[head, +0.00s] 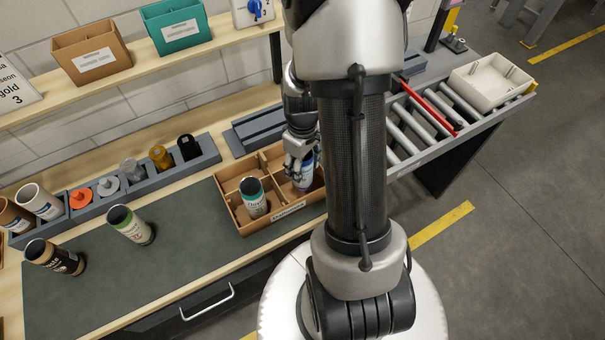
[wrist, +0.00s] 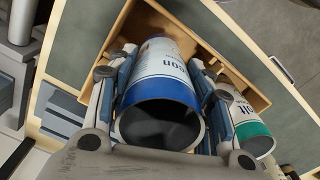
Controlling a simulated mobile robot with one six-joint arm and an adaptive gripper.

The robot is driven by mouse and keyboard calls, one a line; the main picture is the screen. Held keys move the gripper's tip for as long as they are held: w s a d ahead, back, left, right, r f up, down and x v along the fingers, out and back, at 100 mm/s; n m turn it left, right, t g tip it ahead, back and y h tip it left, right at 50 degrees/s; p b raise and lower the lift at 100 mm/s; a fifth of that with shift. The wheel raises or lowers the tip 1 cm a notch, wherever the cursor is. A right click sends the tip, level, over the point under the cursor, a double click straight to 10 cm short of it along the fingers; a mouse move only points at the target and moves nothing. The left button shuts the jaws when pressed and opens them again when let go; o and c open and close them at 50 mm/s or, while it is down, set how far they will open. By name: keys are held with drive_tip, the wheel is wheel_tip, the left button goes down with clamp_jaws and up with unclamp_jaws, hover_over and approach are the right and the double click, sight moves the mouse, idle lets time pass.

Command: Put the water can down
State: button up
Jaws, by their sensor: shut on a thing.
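My gripper (head: 299,158) is shut on a white can with a blue band (wrist: 160,88), its open dark end toward the wrist camera. In the head view this can (head: 306,174) is upright or nearly so, in or just over the right part of the divided cardboard box (head: 262,227). I cannot tell whether it touches the box floor. My column hides part of that side. A white can with a teal band (head: 253,198) stands in the box's left front compartment; it also shows in the wrist view (wrist: 246,125).
A green-banded can (head: 130,225) and a black-and-brown can (head: 55,257) stand on the dark mat (head: 185,275). A grey rack (head: 150,187) with coloured items runs behind. A roller conveyor (head: 420,130) with a white tray (head: 490,83) lies to the right.

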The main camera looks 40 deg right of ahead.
drive_tip(key=shift+f+b, duration=0.4)
drive_tip(key=shift+f, duration=1.5)
drive_tip(key=shift+f, duration=0.1)
drive_tip(key=o, duration=0.7)
wheel_tip(320, 180, up, 12)
drive_tip(key=p, duration=0.2)
drive_tip(key=shift+a+r+p, duration=0.1)
drive_tip(key=shift+r+p, duration=0.15)
drive_tip(key=shift+p, duration=0.15)
drive_tip(key=a+r+t, duration=0.2)
drive_tip(key=a+r, duration=0.6)
drive_tip(key=r, duration=0.3)
drive_tip(key=s+a+r+t, duration=0.1)
drive_tip(key=s+a+r, duration=0.1)
drive_tip(key=s+a, duration=0.1)
drive_tip(key=s+a+r+m, duration=0.1)
drive_tip(key=s+a+r, duration=0.2)
drive_tip(key=a, duration=0.1)
drive_tip(key=s+a+r+t, duration=0.1)
drive_tip(key=s+a+r, duration=0.2)
drive_tip(key=shift+s+a+m+t, duration=0.3)
drive_tip(key=shift+s+a+m, duration=0.05)
drive_tip(key=shift+m, duration=0.05)
